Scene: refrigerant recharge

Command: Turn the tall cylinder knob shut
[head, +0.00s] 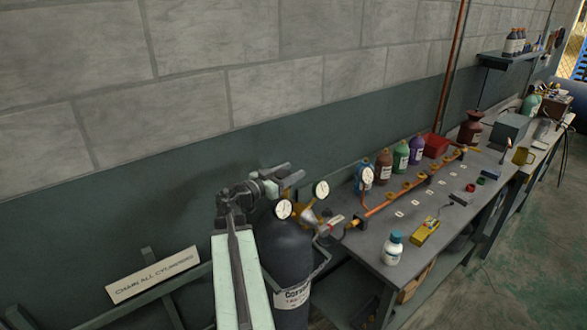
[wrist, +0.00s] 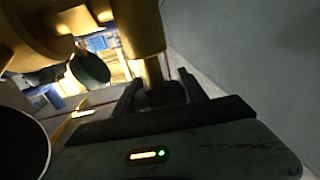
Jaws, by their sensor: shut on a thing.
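The tall dark cylinder (head: 286,245) with a white label stands against the wall, below my arm. My gripper (head: 283,180) is at its top, beside the brass valve and gauges. In the wrist view my gripper (wrist: 160,92) is shut on a dark knob (wrist: 162,93) at the end of the brass valve stem (wrist: 152,68). The knob is partly hidden between the fingers, and its turned position cannot be told. In the head view my gripper and wrist cover the knob.
Round gauges (head: 321,188) and a brass regulator (head: 305,215) sit close right of my gripper. A workbench (head: 378,228) with a copper manifold, bottles and a yellow meter (head: 425,231) extends right. A wall stands close behind. A chain sign (head: 153,275) is at lower left.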

